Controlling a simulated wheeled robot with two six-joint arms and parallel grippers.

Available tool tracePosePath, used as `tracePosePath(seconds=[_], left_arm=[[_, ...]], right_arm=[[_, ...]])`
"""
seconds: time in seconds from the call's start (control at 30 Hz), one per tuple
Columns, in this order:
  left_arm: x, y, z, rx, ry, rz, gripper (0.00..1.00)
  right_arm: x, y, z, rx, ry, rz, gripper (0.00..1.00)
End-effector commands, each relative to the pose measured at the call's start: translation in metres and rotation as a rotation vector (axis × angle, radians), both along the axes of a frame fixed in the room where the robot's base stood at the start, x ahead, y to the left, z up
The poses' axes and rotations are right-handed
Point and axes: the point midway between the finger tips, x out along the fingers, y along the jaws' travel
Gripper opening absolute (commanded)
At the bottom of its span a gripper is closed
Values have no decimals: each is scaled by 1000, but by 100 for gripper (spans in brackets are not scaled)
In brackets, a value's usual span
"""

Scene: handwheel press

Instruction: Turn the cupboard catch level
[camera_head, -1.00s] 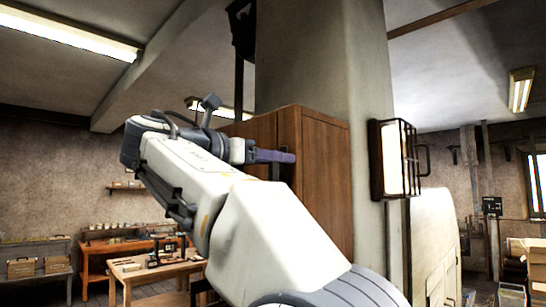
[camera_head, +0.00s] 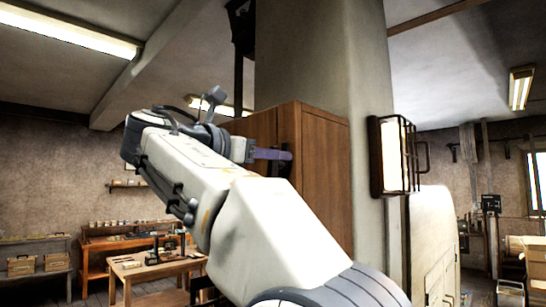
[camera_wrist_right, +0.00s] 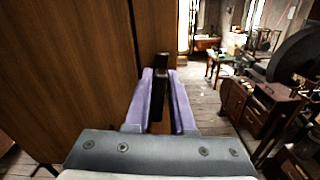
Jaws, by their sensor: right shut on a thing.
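The brown wooden cupboard (camera_head: 325,180) hangs on the pillar in the head view. Its dark catch (camera_head: 286,161) shows only in part behind my right gripper (camera_head: 272,154), whose purple fingers reach the cupboard front. In the wrist view the dark catch (camera_wrist_right: 161,65) stands out between the two purple fingers of my right gripper (camera_wrist_right: 161,82), and its end shows past their tips. The gripper is shut on the catch. The fingers hide much of it, so I cannot tell its exact tilt. The cupboard door (camera_wrist_right: 65,70) fills the left of the wrist view. My left gripper is not in view.
A caged lamp (camera_head: 394,157) is fixed to the pillar (camera_head: 320,60) right of the cupboard. Workbenches (camera_head: 150,268) stand far back at the left. The wrist view shows a dark machine with a large wheel (camera_wrist_right: 300,60) at the right and open floor between.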

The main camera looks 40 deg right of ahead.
Motion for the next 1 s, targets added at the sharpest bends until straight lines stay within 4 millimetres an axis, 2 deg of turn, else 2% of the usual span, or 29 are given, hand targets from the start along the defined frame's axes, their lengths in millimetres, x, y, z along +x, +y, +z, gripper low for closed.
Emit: tracePosePath(seconds=[1.0], left_arm=[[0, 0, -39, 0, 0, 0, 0]], right_arm=[[-12, -1, -12, 75, -947, 0, 0]])
